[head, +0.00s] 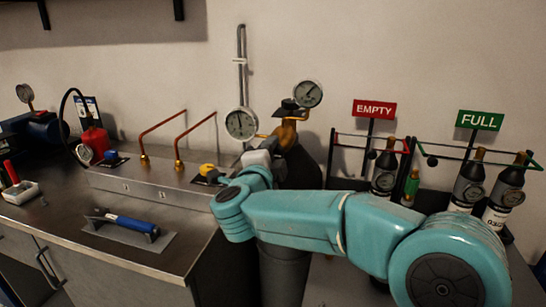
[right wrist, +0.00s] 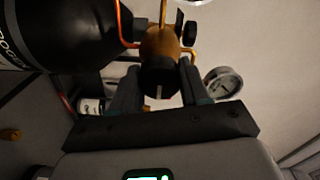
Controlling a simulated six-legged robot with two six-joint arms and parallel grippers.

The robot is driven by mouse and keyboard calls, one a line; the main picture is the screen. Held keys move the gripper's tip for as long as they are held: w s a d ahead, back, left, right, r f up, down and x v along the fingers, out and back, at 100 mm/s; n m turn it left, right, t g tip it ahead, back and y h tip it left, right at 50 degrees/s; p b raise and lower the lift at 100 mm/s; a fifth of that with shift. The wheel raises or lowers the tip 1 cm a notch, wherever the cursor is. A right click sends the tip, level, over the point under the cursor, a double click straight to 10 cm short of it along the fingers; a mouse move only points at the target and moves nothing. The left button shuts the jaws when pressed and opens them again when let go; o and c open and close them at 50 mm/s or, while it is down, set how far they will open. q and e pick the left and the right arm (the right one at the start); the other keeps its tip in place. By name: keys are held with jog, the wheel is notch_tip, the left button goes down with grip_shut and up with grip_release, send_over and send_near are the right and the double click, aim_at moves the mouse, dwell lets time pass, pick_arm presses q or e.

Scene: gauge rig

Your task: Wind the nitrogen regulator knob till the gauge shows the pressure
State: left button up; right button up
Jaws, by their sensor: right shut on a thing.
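The brass nitrogen regulator (head: 287,132) sits on top of a dark cylinder (head: 300,170), which my right arm partly covers. It carries two round white gauges, a larger one (head: 241,123) on the left and a smaller one (head: 308,93) at the upper right. Their needles are too small to read surely. In the right wrist view the black knob (right wrist: 158,80) with a pale mark lies between the two fingers of my right gripper (right wrist: 160,88), which is shut on it. In the head view the knob is hidden by my gripper and wrist. My left gripper is out of view.
A steel bench box (head: 150,190) with copper pipes stands left of the cylinder. A blue-handled trowel (head: 125,222) lies on the bench front. Racks with bottles stand right, under the EMPTY (head: 374,109) and FULL (head: 479,120) signs.

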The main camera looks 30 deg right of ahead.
jog(key=shift+r, duration=0.15)
jog(key=o, duration=1.1)
jog(key=shift+d, duration=0.1)
jog(key=shift+c, duration=0.2)
jog(key=v, duration=1.6)
jog(key=shift+s, duration=0.15)
